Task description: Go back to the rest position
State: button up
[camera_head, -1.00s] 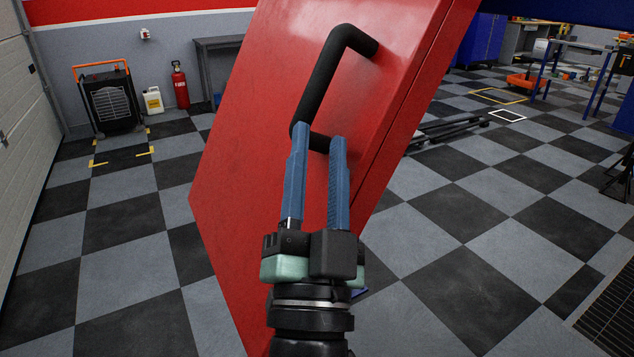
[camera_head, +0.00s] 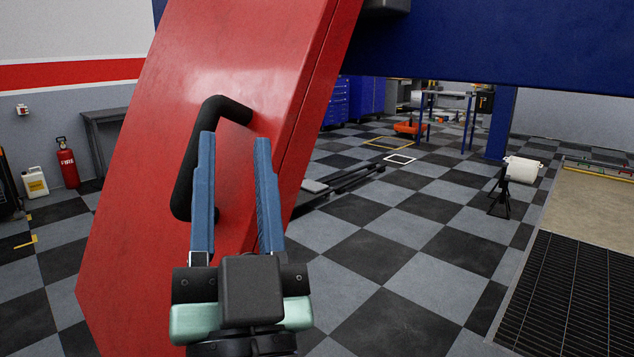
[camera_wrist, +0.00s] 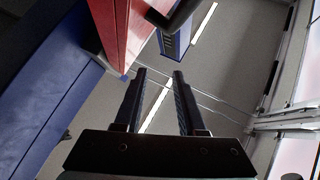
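My gripper (camera_head: 236,140) is open, its two blue fingers apart with nothing between them. In the head view it shows in front of a large tilted red panel (camera_head: 130,240) with a black bar handle (camera_head: 184,165). The left finger overlaps the handle in the picture, but the fingers are not closed around it. In the wrist view my gripper (camera_wrist: 160,75) points at empty space, with the red panel (camera_wrist: 122,30) and the black handle (camera_wrist: 182,18) at the top, beyond the fingertips.
A dark blue beam (camera_head: 480,50) crosses the upper right. A fire extinguisher (camera_head: 67,163) and a canister (camera_head: 35,183) stand by the left wall. A stand with a white roll (camera_head: 522,170) and a floor grate (camera_head: 570,295) are at right. The checkered floor between is mostly clear.

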jog(key=s+d+r+t+h+p, duration=0.1)
jog(key=s+d+r+h, duration=0.25)
jog(key=r, duration=0.25)
jog(key=s+d+r+t+h, duration=0.1)
jog(key=s+d+r+h, duration=0.1)
jog(key=d+r+h, duration=0.3)
notch_tip(320, 180, up, 22)
jog(key=a+y+p, duration=0.1)
jog(key=y+p, duration=0.1)
jog(key=p, duration=1.9)
jog(key=shift+w+r+y+p, duration=0.2)
jog(key=shift+w+y+p, duration=0.15)
jog(key=shift+w, duration=0.1)
jog(key=shift+a, duration=0.1)
